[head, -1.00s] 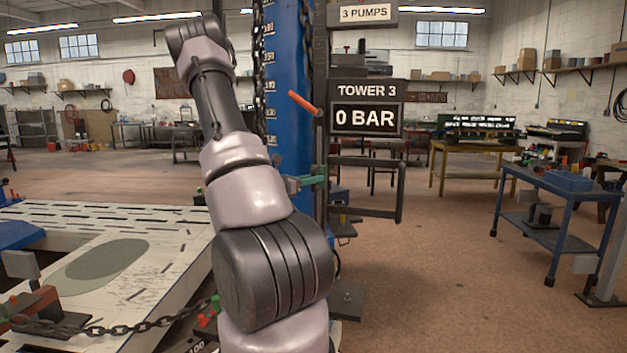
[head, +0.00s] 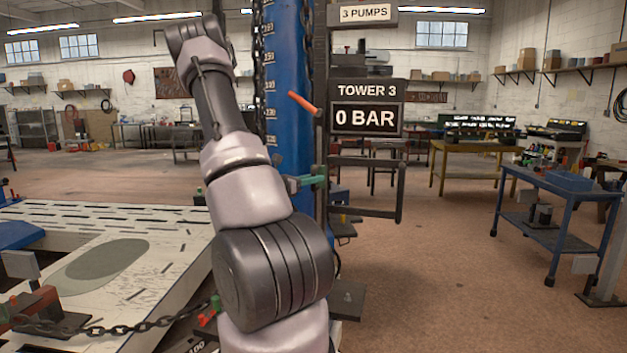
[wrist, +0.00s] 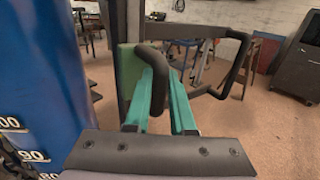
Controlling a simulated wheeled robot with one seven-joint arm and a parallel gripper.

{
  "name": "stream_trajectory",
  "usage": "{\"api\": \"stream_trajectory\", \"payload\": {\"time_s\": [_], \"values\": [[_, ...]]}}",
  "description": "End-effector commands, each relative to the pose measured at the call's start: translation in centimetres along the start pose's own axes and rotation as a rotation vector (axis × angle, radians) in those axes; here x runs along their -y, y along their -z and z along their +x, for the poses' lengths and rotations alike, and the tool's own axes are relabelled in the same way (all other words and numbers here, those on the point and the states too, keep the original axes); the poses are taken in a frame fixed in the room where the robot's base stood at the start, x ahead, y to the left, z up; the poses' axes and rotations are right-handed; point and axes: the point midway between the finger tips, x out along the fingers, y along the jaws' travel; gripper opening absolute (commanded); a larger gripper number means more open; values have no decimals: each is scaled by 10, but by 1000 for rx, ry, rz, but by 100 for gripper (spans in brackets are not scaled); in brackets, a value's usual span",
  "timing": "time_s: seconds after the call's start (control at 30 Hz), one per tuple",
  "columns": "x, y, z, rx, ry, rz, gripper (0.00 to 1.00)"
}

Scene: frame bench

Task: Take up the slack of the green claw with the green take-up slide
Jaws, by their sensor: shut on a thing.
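My gripper (head: 312,181), with teal fingers, is at the right side of the blue tower. In the wrist view my gripper (wrist: 163,72) is shut on a short dark handle (wrist: 158,92) between the fingers. A green block (wrist: 124,72), seemingly the green take-up slide, sits just left of and behind the handle; its edge also shows in the head view (head: 321,170). I cannot tell which is the green claw.
The blue tower (head: 289,90) stands close on the left of my gripper. A dark frame (head: 400,188) juts out right, below a sign reading 0 BAR (head: 366,119). A slotted white platform (head: 150,225) lies at left. Floor at right is open before a blue cart (head: 565,195).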

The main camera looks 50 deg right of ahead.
Motion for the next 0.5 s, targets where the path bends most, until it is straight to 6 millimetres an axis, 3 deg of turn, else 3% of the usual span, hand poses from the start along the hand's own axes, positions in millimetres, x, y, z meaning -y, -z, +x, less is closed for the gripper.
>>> {"api": "stream_trajectory", "payload": {"time_s": [0.33, 0.5], "values": [[-1, 1, -1, 0, -2, 0, 0], [-1, 21, -1, -2, -3, -6, 0]]}}
